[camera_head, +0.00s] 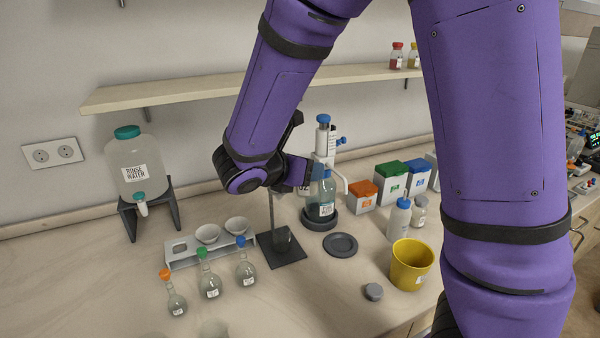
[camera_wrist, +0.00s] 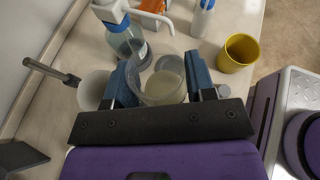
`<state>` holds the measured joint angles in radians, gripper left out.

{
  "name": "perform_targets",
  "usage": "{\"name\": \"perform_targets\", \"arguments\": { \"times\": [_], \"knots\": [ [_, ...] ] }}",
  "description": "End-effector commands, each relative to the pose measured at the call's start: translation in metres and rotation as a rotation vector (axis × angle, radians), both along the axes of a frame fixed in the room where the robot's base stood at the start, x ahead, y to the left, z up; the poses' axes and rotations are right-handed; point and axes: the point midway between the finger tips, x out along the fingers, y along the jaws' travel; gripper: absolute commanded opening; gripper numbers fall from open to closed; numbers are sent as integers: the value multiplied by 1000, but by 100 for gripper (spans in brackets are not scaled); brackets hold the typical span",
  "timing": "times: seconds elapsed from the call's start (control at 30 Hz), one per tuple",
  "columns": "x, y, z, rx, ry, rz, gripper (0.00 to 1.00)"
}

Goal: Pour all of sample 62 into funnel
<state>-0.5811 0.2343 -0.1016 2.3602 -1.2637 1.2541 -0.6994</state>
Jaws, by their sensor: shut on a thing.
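My gripper (camera_wrist: 162,82) is shut on a clear round container (camera_wrist: 167,88) holding cloudy pale liquid, seen between the two blue fingers in the wrist view. I take it to be sample 62, but no readable label shows. The container's mouth faces the camera; I cannot tell how far it is tilted. A pale round piece (camera_wrist: 93,90), likely the funnel, is just left of the left finger, beside the stand's rod (camera_wrist: 50,70). In the head view my arm hides the funnel and most of the gripper.
A dispenser bottle (camera_head: 321,198) stands close behind the gripper. A yellow cup (camera_head: 410,264), a grey cap (camera_head: 373,292) and a dark disc (camera_head: 340,244) are to the right. Several stoppered flasks (camera_head: 209,286) and a rack (camera_head: 185,250) are on the left. A shelf (camera_head: 180,92) is above.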

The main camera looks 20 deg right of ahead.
Motion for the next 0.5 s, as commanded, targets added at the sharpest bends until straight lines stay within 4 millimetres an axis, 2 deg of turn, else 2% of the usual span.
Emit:
{"name": "perform_targets", "arguments": {
  "times": [0.5],
  "knots": [
    [25,8,-6,-163,510,-1,26]
  ]
}}
